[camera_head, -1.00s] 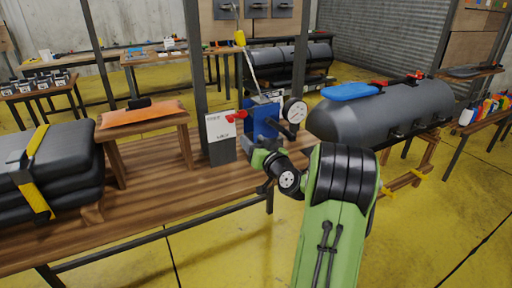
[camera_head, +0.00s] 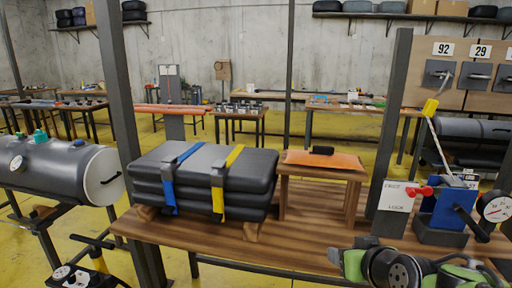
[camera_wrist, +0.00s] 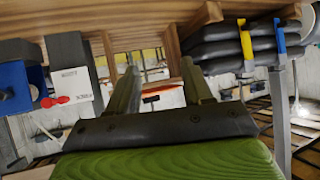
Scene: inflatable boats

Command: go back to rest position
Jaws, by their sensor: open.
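My gripper (camera_wrist: 160,85) is open and empty in the wrist view, with its two fingers apart and nothing between them. The wrist view looks past the fingers toward the wooden bench, the strapped black stack and the blue pump. In the head view my arm's wrist links show low at the right, in front of the bench's near edge. The fingers are not clear there.
The wooden bench (camera_head: 290,240) bears the black folded stack (camera_head: 205,172) with blue and yellow straps, an orange pad (camera_head: 322,161) on a small stand, a white sign (camera_head: 396,196) and a blue pump (camera_head: 447,210) with a gauge. A grey tank (camera_head: 60,170) stands left.

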